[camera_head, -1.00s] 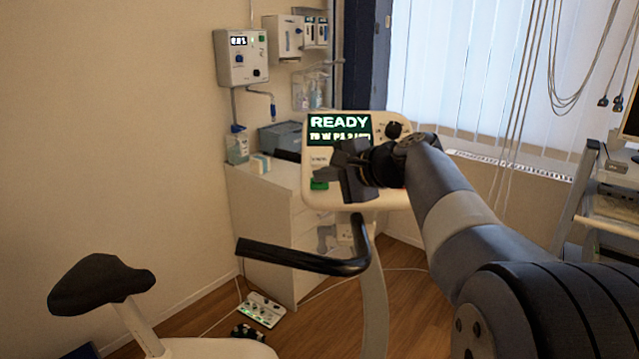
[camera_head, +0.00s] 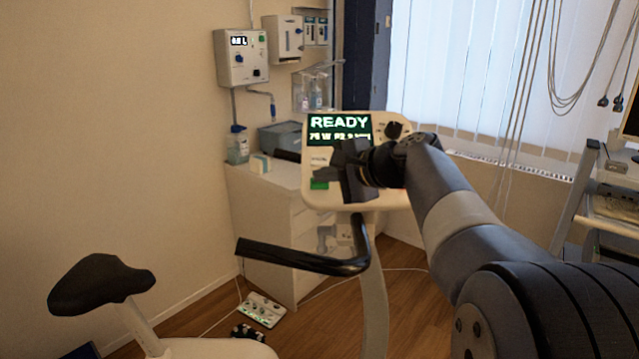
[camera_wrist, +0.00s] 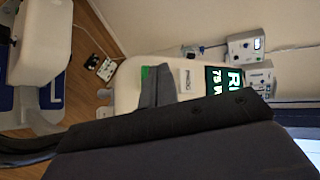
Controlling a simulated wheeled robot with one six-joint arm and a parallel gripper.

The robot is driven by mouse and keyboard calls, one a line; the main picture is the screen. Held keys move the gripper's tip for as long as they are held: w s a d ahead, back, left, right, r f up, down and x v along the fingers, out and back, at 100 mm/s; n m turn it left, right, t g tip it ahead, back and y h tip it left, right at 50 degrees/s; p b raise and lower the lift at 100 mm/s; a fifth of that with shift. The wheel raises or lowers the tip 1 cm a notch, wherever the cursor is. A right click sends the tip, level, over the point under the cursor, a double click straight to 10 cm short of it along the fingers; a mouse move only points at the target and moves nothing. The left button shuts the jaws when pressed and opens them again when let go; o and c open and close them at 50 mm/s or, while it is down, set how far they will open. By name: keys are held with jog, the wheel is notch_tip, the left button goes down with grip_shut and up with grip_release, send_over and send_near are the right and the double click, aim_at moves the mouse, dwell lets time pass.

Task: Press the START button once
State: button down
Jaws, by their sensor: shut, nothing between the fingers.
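The exercise bike's console (camera_head: 390,196) is a pale panel whose screen (camera_head: 340,124) reads READY. A green button (camera_head: 319,184) sits at its lower left; I cannot read START on it. It also shows in the wrist view (camera_wrist: 146,73), close beside my fingertips. My gripper (camera_head: 326,173) is shut and empty, in front of the console just above the green button. In the wrist view its fingers (camera_wrist: 158,76) overlap the panel between the green button and a white label. I cannot tell whether they touch the panel. My gripper hides the console's lower middle.
A black handlebar (camera_head: 300,260) curves below the console, and the bike saddle (camera_head: 100,284) is at lower left. A white cabinet (camera_head: 265,215) stands behind. A round black knob (camera_head: 394,130) is at the console's upper right.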

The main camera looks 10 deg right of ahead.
jog(key=shift+w+f, duration=0.3)
jog(key=shift+f, duration=0.05)
jog(key=shift+w+d+f+b, duration=0.1)
jog(key=shift+w+f+b, duration=0.05)
jog(key=shift+f+b, duration=0.2)
dwell(0.7)
jog(key=shift+r, duration=0.2)
jog(key=shift+s+r+p, duration=0.3)
jog(key=shift+s+r, duration=0.15)
dwell(0.4)
jog(key=shift+s+a+r+p, duration=0.25)
jog(key=shift+s+r+p, duration=0.45)
jog(key=shift+r, duration=0.3)
jog(key=shift+s+a+r+p, duration=0.25)
jog(key=shift+s+r+p, duration=0.2)
jog(key=shift+s+r, duration=0.45)
jog(key=shift+w+r, duration=0.1)
jog(key=s+a+r+p, duration=0.1)
jog(key=s+r+p, duration=0.2)
jog(key=s+r, duration=0.1)
jog(key=shift+r+p, duration=0.3)
jog(key=shift+r, duration=0.45)
